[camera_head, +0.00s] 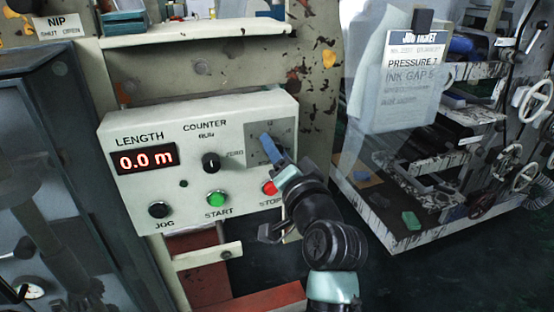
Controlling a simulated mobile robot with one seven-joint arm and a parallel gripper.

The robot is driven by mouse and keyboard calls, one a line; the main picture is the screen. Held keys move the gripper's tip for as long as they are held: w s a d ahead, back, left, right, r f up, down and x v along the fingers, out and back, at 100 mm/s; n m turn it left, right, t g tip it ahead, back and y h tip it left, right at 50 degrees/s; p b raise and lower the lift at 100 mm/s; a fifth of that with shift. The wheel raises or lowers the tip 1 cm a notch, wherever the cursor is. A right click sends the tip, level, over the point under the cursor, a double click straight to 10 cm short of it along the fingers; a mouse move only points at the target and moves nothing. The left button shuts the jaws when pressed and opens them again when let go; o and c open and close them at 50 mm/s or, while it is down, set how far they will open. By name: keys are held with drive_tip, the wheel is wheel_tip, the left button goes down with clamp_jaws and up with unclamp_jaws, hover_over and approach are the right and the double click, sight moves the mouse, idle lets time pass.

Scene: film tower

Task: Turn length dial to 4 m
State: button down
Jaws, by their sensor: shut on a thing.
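The cream control panel (188,116) carries a red display (145,160) under the word LENGTH, reading 0.0 m. At the panel's right end is a grey dial plate (287,129) with scale marks.
Left of the dial plate is a black COUNTER knob (211,162). Below are a black JOG button (159,210), a green START button (216,197) and a red STOP button (269,187), close beside my gripper. A job ticket (408,85) hangs at the right.

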drive_tip(key=shift+a+f+n+b, duration=0.1)
drive_tip(key=shift+n+b, duration=3)
drive_tip(key=shift+n, duration=2.4)
drive_tip(key=shift+a+f+n+b, duration=0.1)
drive_tip(key=shift+n+b, duration=3)
drive_tip(key=shift+n, duration=2.4)
drive_tip(key=shift+r, duration=0.1)
drive_tip(key=shift+c, duration=1.8)
unclamp_jaws()
drive_tip(key=shift+s+d+r, duration=0.1)
drive_tip(key=shift+s, duration=0.05)
drive_tip(key=p+v, duration=0.1)
drive_tip(key=v, duration=1.1)
drive_tip(key=shift+s, duration=0.4)
